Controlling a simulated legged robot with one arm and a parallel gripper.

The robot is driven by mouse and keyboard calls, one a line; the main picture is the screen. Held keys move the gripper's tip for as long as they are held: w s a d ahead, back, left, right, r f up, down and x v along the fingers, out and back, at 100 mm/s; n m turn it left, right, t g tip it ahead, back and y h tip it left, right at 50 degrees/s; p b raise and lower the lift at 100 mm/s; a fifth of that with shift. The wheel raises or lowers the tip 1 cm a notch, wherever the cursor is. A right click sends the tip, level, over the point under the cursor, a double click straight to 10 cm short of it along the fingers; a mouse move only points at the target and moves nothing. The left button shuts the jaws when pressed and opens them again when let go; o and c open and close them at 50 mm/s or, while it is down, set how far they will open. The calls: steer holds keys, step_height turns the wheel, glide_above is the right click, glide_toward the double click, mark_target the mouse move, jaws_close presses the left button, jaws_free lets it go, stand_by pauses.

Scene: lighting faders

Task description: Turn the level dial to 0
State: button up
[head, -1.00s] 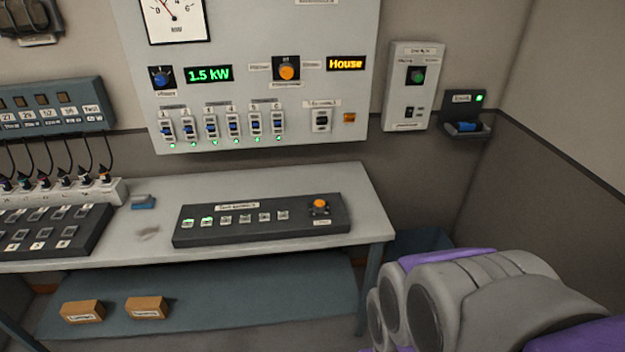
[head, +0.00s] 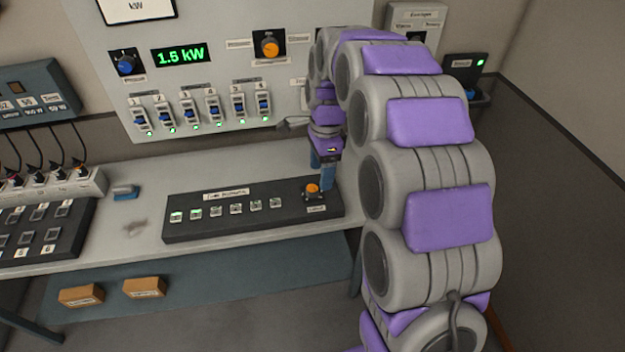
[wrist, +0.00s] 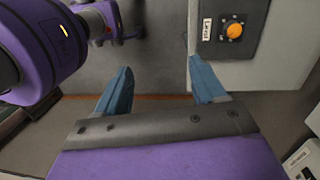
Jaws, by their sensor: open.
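The level dial (head: 313,190) is an orange round knob at the right end of a dark console (head: 225,218) on the table. In the wrist view the dial (wrist: 234,31) sits on a dark plate beside a label reading Level. My gripper (head: 325,168) is above the console's right end, close to the dial in the head view. In the wrist view its two blue fingers (wrist: 160,72) are apart with nothing between them. The dial lies beyond the right finger's tip, outside the gap. I cannot tell the dial's setting.
The console has several small buttons, the leftmost ones lit green. A wall panel (head: 222,75) behind carries switches, a blue knob (head: 125,63), another orange knob (head: 270,45) and a 1.5 kW display (head: 181,55). A blue object (head: 125,192) lies on the table (head: 130,165).

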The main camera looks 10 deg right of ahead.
steer(key=w+f+m+p, duration=0.3)
steer(key=w+m, duration=0.4)
steer(key=w, duration=0.4)
steer(key=m+p, duration=0.3)
steer(key=m, duration=0.3)
glide_toward(313, 187)
steer(key=shift+t, duration=0.4)
steer(key=f, duration=0.6)
steer(key=s+f+b, duration=0.1)
steer(key=f, duration=0.2)
steer(key=shift+a+f, duration=0.1)
steer(key=shift+a, duration=0.3)
steer(key=c, duration=1)
